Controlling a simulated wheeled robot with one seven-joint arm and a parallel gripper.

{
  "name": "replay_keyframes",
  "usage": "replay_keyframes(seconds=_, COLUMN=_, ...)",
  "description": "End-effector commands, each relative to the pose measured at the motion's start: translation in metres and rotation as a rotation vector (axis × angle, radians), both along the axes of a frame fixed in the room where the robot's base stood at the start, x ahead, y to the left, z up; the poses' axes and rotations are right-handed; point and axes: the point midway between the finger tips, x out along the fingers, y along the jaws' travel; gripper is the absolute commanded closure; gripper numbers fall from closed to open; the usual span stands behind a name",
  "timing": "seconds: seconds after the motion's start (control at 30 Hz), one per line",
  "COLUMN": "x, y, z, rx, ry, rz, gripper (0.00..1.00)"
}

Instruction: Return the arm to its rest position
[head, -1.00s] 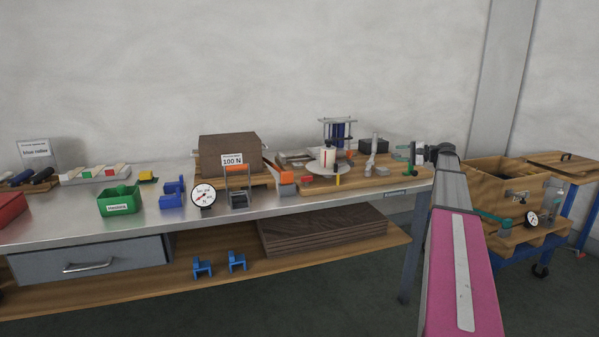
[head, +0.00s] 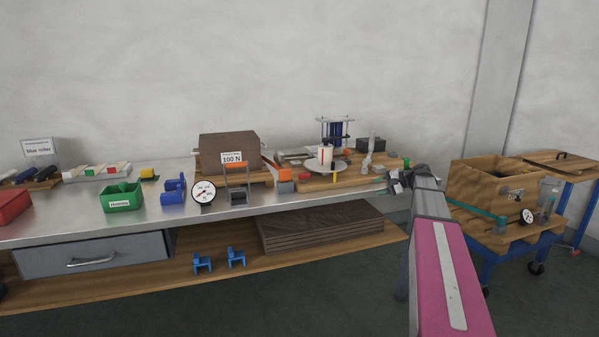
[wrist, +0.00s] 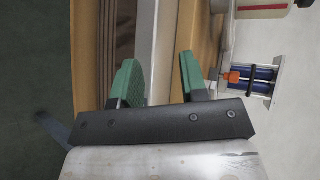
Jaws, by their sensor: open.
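My arm (head: 447,262), with a pink link and grey links, reaches from the bottom right of the head view toward the bench's right end. My gripper (head: 393,180) is small there, by the bench's right edge, and partly hidden by my own wrist. In the wrist view my gripper (wrist: 160,80) shows two green fingers, spread apart with nothing between them. The bench edge shows beyond the fingers.
The metal bench (head: 75,224) holds a green bin (head: 121,203), a dial gauge (head: 203,192), a brown block marked 100 N (head: 228,150) and a round white turntable (head: 325,167). A blue-legged cart (head: 487,263) with a wooden box (head: 490,188) stands right of my arm.

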Motion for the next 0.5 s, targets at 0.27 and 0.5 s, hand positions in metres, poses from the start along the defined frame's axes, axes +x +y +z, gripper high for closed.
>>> replay_keyframes(seconds=0.27, x=-0.098, y=0.086, z=-0.123, rx=-0.340, ry=0.113, rz=0.103, gripper=0.60)
replay_keyframes(seconds=0.5, x=-0.215, y=0.133, z=-0.216, rx=-0.725, ry=0.172, rz=0.273, gripper=0.60)
